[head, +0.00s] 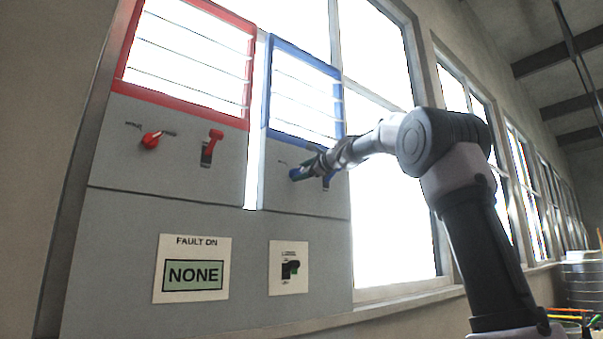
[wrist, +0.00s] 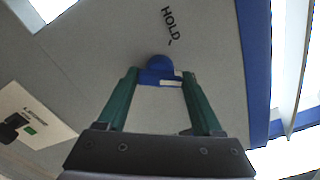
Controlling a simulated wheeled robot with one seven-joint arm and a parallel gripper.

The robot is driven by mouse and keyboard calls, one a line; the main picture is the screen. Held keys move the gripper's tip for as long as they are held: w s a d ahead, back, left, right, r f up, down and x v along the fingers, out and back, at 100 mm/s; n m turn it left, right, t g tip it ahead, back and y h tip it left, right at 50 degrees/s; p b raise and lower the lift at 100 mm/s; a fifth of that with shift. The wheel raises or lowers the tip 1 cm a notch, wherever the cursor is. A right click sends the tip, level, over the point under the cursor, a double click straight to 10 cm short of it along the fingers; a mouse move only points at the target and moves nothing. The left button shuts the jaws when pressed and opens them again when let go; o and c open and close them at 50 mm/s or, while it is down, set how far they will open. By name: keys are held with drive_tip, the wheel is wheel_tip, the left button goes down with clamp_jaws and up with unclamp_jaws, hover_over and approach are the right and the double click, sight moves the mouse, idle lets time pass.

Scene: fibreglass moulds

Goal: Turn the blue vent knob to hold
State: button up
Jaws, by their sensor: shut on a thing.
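The blue vent knob (wrist: 158,66) sits on the grey panel below the blue-framed vent (head: 267,85). In the wrist view my gripper (wrist: 160,78) has its two green fingers on either side of the knob, shut on it. A white mark shows on the knob's near part. The printed word HOLD (wrist: 171,24) stands above the knob in the wrist view, with a short tick beside it. In the head view the knob (head: 295,174) is partly hidden by my gripper (head: 303,171).
A red knob (head: 151,139) and a red lever (head: 212,143) sit to the left under the red-framed vent (head: 178,99). A blue lever (head: 326,181) is close beside my gripper. Below are a NONE display (head: 194,275) and a small black switch (head: 290,269).

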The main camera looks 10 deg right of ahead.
drive_tip(key=n, duration=1.1)
drive_tip(key=shift+f, duration=0.1)
drive_tip(key=shift+n, duration=1.9)
drive_tip(key=o, duration=1.4)
drive_tip(key=shift+c, duration=0.2)
drive_tip(key=v, duration=1)
drive_tip(key=shift+s+d, duration=0.2)
drive_tip(key=shift+s, duration=0.1)
